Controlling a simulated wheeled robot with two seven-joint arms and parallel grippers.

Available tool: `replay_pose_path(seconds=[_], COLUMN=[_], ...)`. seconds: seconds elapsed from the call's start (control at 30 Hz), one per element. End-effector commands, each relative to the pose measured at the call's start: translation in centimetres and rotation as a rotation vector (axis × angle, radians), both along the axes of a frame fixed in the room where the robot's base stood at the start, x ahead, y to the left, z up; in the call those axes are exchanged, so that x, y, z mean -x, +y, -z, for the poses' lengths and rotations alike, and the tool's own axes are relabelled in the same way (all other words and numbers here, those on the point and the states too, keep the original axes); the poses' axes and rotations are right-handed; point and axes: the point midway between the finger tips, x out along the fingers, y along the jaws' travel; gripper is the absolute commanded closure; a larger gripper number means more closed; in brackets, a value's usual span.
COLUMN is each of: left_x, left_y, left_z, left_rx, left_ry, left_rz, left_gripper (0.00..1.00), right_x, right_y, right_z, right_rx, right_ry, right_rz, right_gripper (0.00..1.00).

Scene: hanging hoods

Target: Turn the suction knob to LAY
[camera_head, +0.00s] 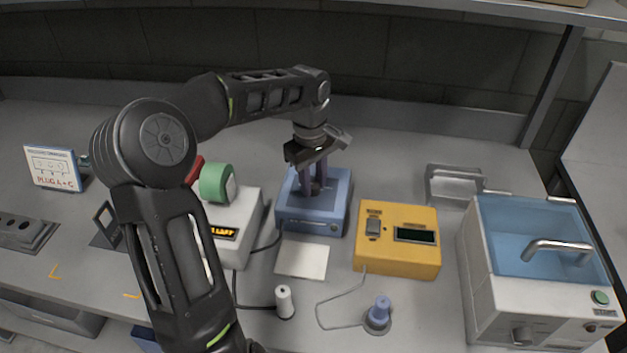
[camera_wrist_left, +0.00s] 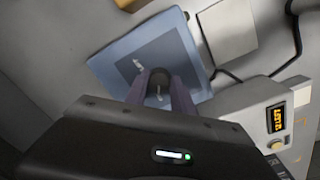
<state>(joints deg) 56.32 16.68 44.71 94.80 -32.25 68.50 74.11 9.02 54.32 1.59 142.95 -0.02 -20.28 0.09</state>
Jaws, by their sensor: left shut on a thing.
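A blue box (camera_head: 335,215) stands on the bench in the middle of the head view, and it also shows in the left wrist view (camera_wrist_left: 125,55). My left gripper (camera_head: 315,190) points down onto the top of this box. In the left wrist view its fingers (camera_wrist_left: 160,90) are shut around a small dark round knob (camera_wrist_left: 159,78) on the box top. A pale mark (camera_wrist_left: 138,65) lies beside the knob. I cannot read any LAY label or tell the knob's exact setting. My right gripper is in neither view.
A white box with a lit display (camera_head: 225,233) and a green roll (camera_head: 216,183) stands left of the blue box. A yellow box (camera_head: 397,260) stands close on its right. A sink unit (camera_head: 480,270) is far right.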

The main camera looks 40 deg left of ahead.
Motion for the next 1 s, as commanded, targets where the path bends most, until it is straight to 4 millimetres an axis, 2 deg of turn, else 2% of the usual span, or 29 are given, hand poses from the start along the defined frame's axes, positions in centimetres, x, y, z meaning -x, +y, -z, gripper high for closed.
replay_pose_path(seconds=[0.27,0.47,1.0], left_x=[0.0,0.0,0.0], left_y=[0.0,0.0,0.1], left_z=[-0.1,-0.1,-0.2], left_rx=[0.001,0.000,0.000], left_ry=[-0.001,-0.001,-0.001], left_rz=[0.068,0.185,0.673], left_gripper=[1.00,1.00,1.00], right_x=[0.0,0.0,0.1], right_y=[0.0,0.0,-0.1], right_z=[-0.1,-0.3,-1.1], right_rx=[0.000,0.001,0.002], right_ry=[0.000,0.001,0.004], right_rz=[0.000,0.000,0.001], right_gripper=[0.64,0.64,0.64])
